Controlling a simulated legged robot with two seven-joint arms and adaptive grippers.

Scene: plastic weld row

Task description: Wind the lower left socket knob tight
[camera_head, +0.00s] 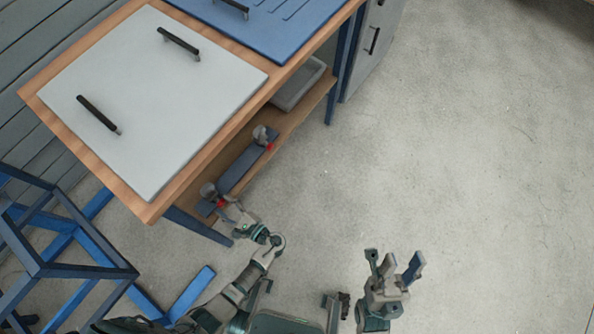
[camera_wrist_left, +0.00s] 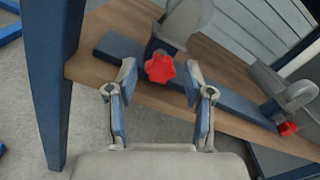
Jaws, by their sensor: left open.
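The lower left socket knob is a red lobed knob (camera_wrist_left: 160,67) on a grey socket on the lower shelf; it also shows small in the head view (camera_head: 222,203). My left gripper (camera_wrist_left: 160,82) is open, its two blue-padded fingers spread to either side of the knob, with the knob between and just beyond the tips. I see no clear contact. In the head view my left gripper (camera_head: 230,210) is at the shelf's near end, partly covering the knob. My right gripper (camera_head: 394,262) is open and empty over the floor.
A second grey socket with a red knob (camera_wrist_left: 287,129) sits at the other end of the blue bar (camera_head: 246,163). A table leg (camera_wrist_left: 60,80) stands left of my left gripper. A grey tray (camera_head: 300,84) lies further along the shelf. A blue frame (camera_head: 60,240) stands at left.

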